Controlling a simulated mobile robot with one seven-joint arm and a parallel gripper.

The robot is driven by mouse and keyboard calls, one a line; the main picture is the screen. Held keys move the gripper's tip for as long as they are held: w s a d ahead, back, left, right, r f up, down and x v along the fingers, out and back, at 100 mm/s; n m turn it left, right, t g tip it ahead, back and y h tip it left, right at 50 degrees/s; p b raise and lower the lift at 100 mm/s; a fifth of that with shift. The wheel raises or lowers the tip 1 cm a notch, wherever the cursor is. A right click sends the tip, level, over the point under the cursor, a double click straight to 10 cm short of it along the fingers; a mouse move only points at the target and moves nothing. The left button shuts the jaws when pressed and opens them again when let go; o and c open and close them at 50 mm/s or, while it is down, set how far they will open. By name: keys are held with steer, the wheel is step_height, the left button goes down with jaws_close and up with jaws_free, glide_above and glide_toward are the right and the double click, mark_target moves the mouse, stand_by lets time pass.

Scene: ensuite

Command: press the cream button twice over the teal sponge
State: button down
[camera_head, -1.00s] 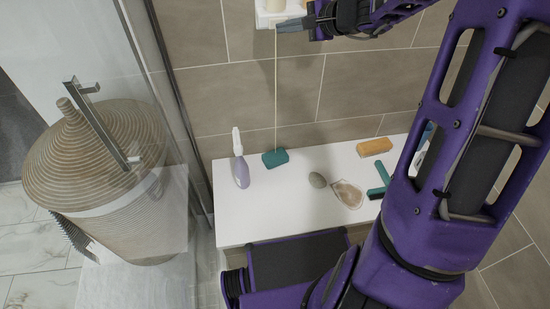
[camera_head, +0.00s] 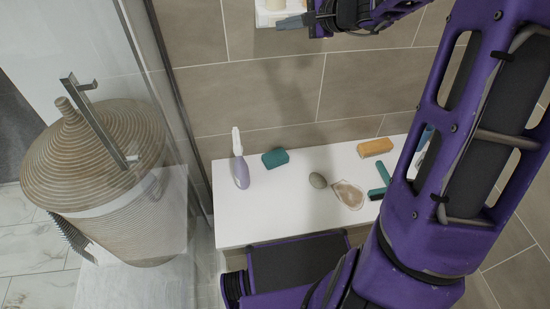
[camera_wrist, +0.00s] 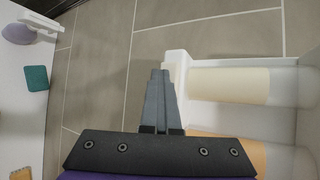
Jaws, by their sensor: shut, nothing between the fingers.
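The teal sponge (camera_head: 275,158) lies on the white ledge, beside a lilac bottle; it also shows at the left of the wrist view (camera_wrist: 37,78). A white wall dispenser (camera_head: 265,19) is at the top edge of the head view. In the wrist view the dispenser (camera_wrist: 180,58) holds a cream section (camera_wrist: 230,86) and an orange section (camera_wrist: 240,149). A small cream part, perhaps the button, shows beside my fingertips, mostly hidden. My gripper (camera_head: 280,23) is shut and empty, its tips at the dispenser; whether they touch it I cannot tell. The fingers (camera_wrist: 160,74) are together.
On the ledge (camera_head: 265,215) are the lilac bottle (camera_head: 240,170), an orange sponge (camera_head: 375,147), a grey stone (camera_head: 317,180), a shell-like dish (camera_head: 348,195) and a teal-handled tool (camera_head: 378,192). A wicker basket (camera_head: 95,160) stands left behind glass.

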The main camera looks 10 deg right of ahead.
steer(key=shift+d, duration=0.1)
steer(key=s+b, duration=0.1)
steer(key=s, duration=0.5)
stand_by(0.4)
stand_by(0.6)
